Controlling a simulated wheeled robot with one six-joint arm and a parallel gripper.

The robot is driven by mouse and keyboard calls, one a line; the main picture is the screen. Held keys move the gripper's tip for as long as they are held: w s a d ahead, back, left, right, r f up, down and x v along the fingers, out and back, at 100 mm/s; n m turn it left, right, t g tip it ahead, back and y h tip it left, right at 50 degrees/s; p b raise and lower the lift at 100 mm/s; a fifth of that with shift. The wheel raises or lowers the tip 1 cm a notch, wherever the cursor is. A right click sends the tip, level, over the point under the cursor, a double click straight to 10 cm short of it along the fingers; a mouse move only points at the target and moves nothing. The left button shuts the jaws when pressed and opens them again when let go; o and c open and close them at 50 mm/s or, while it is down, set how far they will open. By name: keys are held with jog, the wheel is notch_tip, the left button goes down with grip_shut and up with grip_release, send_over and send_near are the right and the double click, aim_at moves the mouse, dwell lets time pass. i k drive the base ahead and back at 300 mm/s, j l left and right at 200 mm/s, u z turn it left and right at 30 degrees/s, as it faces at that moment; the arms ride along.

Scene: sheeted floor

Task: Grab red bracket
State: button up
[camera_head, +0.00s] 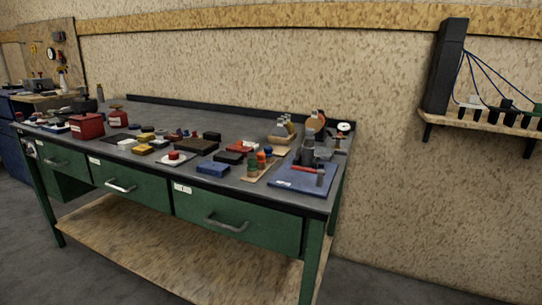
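A workbench (230,183) with a dark top and green drawers carries many small parts. Several red items lie on it, and I cannot tell which one is the bracket. A low red piece (241,147) lies right of the middle, near the back. A red bar (307,170) lies on a blue mat (291,180) at the right end. A large red box (87,126) and a smaller red item (117,118) stand at the left. A small red part (174,155) sits on a white plate near the front. My gripper is not in view.
A blue box (213,169) and a dark brown block (196,146) are among the parts. Dark bottle-like items (308,147) stand upright at the right end. A wall shelf (490,124) holds a tall black unit (445,66) with cables. The floor at the lower right is clear.

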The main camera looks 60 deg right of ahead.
aim_at(231, 148)
jog(key=z, duration=1.2)
